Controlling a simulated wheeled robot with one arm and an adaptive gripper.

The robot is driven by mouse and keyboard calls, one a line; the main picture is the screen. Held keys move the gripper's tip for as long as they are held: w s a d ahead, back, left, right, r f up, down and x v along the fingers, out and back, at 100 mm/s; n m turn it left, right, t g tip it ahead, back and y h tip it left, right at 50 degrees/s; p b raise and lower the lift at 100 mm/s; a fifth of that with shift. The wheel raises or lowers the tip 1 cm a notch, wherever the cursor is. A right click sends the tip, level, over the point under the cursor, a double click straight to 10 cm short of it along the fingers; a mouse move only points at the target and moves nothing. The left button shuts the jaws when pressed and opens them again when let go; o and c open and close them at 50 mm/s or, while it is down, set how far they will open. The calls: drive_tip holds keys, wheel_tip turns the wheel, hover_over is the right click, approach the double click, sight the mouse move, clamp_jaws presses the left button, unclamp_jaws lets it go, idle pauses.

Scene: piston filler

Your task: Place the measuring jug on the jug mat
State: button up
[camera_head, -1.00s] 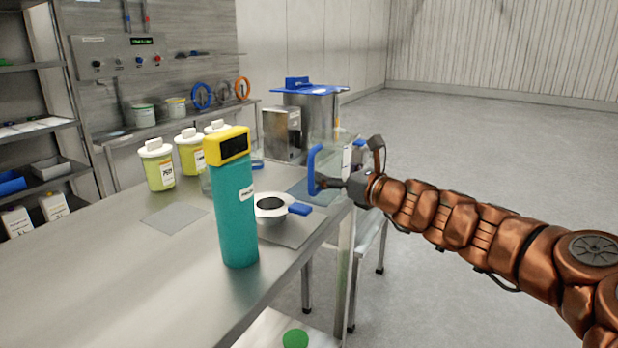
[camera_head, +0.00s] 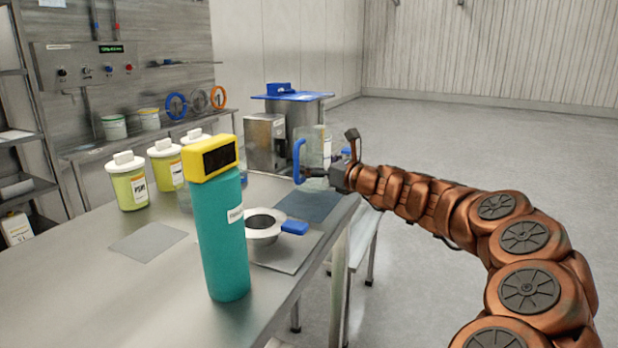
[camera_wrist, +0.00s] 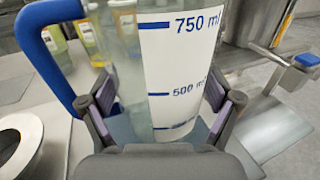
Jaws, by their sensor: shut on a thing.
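The measuring jug (camera_head: 317,148) is clear with a blue handle, upright, at the far right of the steel table. In the wrist view the jug (camera_wrist: 180,75) shows a white scale with 500 and 750 ml marks, its handle to the left. My gripper (camera_head: 318,174) is shut on the jug, one finger on each side in the wrist view (camera_wrist: 163,100). A dark blue-grey mat (camera_head: 312,206), which looks like the jug mat, lies on the table below and in front of the jug. The jug's base is hidden, so I cannot tell its height above the mat.
A teal bottle-shaped device with a yellow top (camera_head: 221,235) stands in front. A steel funnel-like bowl with a blue handle (camera_head: 262,228) sits on a grey mat (camera_head: 300,262). Another grey mat (camera_head: 148,242) is bare. Yellow tubs (camera_head: 128,185) and a steel machine (camera_head: 265,143) stand behind.

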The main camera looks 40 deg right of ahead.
sight(324, 179)
drive_tip(key=shift+w+a+f+b, duration=0.1)
drive_tip(key=shift+a+f+b, duration=0.1)
drive_tip(key=shift+f+b, duration=1.85)
drive_tip(key=shift+r, duration=0.3)
drive_tip(key=o, duration=1.4)
drive_tip(key=shift+f, duration=0.1)
drive_tip(key=shift+s+d+r, duration=0.15)
drive_tip(key=shift+s+r, duration=0.05)
drive_tip(key=shift+s, duration=0.25)
drive_tip(key=shift+s+d+p, duration=0.35)
drive_tip(key=shift+s+p, duration=0.1)
drive_tip(key=shift+s, duration=1.35)
drive_tip(key=shift+s+d+p, duration=0.35)
drive_tip(key=shift+s+p, duration=0.05)
drive_tip(key=shift+s, duration=1.45)
drive_tip(key=shift+s+d+p, duration=0.35)
drive_tip(key=shift+s+p, duration=0.1)
drive_tip(key=shift+s, duration=1.35)
